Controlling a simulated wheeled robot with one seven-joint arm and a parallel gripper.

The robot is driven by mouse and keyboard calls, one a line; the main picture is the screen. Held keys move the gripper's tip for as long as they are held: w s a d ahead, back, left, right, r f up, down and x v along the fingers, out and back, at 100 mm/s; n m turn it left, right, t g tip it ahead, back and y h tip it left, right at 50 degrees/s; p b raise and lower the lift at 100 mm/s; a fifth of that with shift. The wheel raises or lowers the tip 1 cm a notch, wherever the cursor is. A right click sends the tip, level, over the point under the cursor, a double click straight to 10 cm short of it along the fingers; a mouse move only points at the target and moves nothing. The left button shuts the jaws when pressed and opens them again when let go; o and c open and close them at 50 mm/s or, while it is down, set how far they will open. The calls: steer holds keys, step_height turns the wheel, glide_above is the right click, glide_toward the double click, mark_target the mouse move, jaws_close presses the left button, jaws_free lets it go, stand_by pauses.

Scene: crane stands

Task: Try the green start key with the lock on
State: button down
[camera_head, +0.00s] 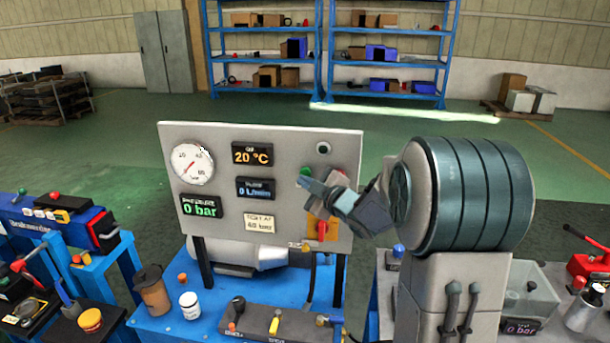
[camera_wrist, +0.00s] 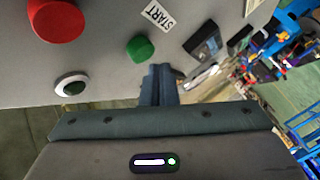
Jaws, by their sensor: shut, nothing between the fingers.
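The green start key (camera_wrist: 140,48) is a small green button on the grey panel (camera_head: 225,140), beside a START label (camera_wrist: 158,16). In the head view the green key (camera_head: 305,171) shows just above my gripper's tips. My gripper (camera_head: 303,182) is shut and empty in front of the panel's right part. In the wrist view its closed fingers (camera_wrist: 160,70) point at the panel close beside the green key; I cannot tell whether they touch. An orange plate with a red handle (camera_head: 322,229) sits low on the panel; I cannot make out a lock there.
A red button (camera_wrist: 55,18) and a white-ringed lamp (camera_wrist: 71,86) are near the green key. A pressure gauge (camera_head: 192,164) and displays fill the panel's left.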

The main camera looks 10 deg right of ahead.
steer(key=shift+w+d, duration=0.1)
steer(key=shift+w, duration=0.05)
steer(key=shift+w+d, duration=0.1)
steer(key=shift+w, duration=0.15)
steer(key=shift+w+d, duration=0.2)
steer(key=shift+w, duration=0.25)
stand_by(0.7)
steer(key=shift+s+b, duration=0.15)
steer(key=shift+b, duration=0.15)
steer(key=shift+s+a+b, duration=0.35)
steer(key=shift+s+b, duration=0.05)
steer(key=shift+s, duration=0.3)
steer(key=shift+s, duration=0.1)
steer(key=s, duration=0.1)
steer(key=s+a+b, duration=0.1)
steer(key=s, duration=0.1)
steer(key=s+a+b, duration=0.1)
steer(key=shift+s, duration=0.2)
